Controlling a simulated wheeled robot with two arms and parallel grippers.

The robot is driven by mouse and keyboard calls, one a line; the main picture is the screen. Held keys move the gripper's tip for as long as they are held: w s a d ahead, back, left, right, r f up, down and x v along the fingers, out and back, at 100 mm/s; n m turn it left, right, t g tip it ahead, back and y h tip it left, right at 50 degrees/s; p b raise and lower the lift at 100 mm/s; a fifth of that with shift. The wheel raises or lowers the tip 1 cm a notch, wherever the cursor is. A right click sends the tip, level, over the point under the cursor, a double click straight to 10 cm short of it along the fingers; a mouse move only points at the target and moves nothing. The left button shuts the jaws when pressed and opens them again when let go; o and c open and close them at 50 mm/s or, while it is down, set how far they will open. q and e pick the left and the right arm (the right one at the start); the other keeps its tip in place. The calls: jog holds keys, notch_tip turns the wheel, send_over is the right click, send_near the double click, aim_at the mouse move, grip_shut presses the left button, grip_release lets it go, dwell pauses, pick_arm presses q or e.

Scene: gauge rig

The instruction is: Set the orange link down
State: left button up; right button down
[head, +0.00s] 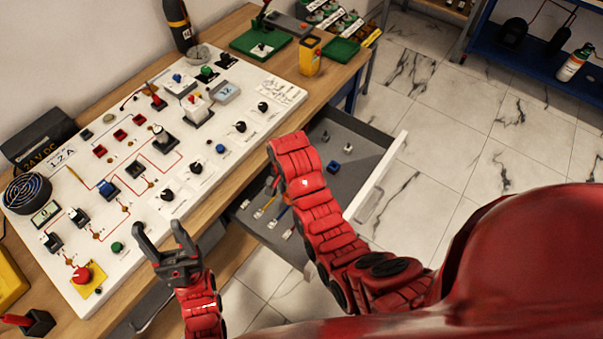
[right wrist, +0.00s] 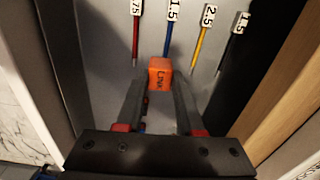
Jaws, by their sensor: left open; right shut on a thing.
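The orange link (right wrist: 160,73) is a small block with dark lettering. It sits between the fingertips of my right gripper (right wrist: 160,84), which is shut on it, over the grey floor of the open drawer (head: 362,152). I cannot tell whether the link touches the drawer floor. In the head view my right arm hides the right gripper and the link. My left gripper (head: 163,240) is open and empty, near the front edge of the white panel (head: 190,205).
Several labelled leads, including a yellow one (right wrist: 201,48) and a blue one (right wrist: 168,38), lie in the drawer beyond the link. Small blue parts (head: 333,166) lie at its right. The wooden bench edge (head: 335,85) runs beside the drawer. The panel carries many switches and knobs.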

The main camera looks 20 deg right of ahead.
jog(key=shift+m, duration=0.3)
jog(key=w+d+f+b, duration=0.1)
jog(key=w+d+b, duration=0.1)
jog(key=w+b, duration=0.1)
jog(key=w+d+f+b, duration=0.1)
jog(key=w+d+b, duration=0.2)
jog(key=b, duration=0.1)
jog(key=w+d+f+b, duration=0.2)
jog(key=d+b, duration=0.1)
jog(key=b, duration=0.1)
jog(key=shift+w+d+f+b, duration=0.1)
jog(key=shift+w+d+b, duration=0.15)
jog(key=shift+w+b, duration=0.15)
jog(key=shift+w+d+r+p, duration=0.15)
jog(key=shift+w+r+p, duration=0.25)
jog(key=shift+p, duration=0.4)
jog(key=shift+w+d+f, duration=0.1)
jog(key=shift+w+d, duration=0.3)
jog(key=shift+w, duration=0.1)
jog(key=shift+f+p, duration=0.2)
jog(key=shift+p, duration=0.1)
notch_tip(320, 180, down, 3)
jog(key=shift+r+p, duration=0.1)
jog(key=shift+p, duration=0.35)
jog(key=shift+f, duration=0.25)
